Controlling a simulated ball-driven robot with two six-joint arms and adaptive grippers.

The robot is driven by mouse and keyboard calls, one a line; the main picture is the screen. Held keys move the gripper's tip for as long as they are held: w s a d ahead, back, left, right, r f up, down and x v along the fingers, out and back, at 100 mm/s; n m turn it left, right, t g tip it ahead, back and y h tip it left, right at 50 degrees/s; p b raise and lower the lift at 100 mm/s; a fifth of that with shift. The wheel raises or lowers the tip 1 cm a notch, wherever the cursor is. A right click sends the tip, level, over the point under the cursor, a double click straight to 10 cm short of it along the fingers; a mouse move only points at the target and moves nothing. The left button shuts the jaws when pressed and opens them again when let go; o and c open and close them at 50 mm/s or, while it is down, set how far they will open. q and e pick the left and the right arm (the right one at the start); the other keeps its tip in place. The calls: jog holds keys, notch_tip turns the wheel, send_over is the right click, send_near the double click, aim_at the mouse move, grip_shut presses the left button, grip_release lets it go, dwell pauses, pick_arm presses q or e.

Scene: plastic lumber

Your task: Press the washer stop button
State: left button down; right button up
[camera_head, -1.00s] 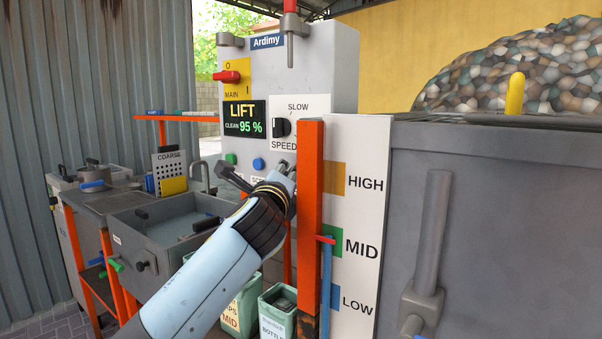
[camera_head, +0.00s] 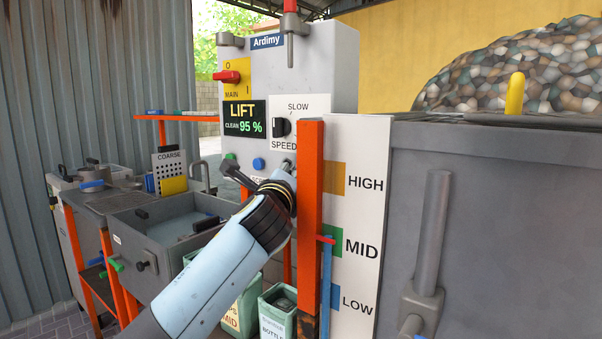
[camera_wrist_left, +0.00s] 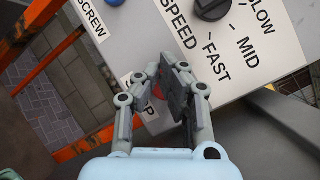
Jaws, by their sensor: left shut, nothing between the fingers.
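The grey washer panel (camera_head: 315,65) stands upright in the head view, with a lit LIFT / CLEAN 95 % display (camera_head: 245,118). My left gripper (camera_head: 234,171) is shut and empty in front of the panel's lower part. My right gripper is not in view.
A blue button (camera_head: 258,164) is on the panel, also in the wrist view (camera_wrist_left: 113,2) beside a SCREW label. The black speed knob (camera_wrist_left: 212,8) is close above the fingers. An orange post (camera_head: 310,200) stands right of my wrist. A sink (camera_head: 160,235) is at left.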

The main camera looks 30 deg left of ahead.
pick_arm(q)
jog(key=shift+w, duration=0.3)
dwell(0.6)
jog(key=shift+s+p, duration=0.35)
jog(key=shift+s, duration=0.55)
jog(key=s, duration=0.1)
jog(key=s+p, duration=0.1)
jog(key=s, duration=0.3)
jog(key=shift+a, duration=0.25)
jog(key=shift+f, duration=0.1)
dwell(0.3)
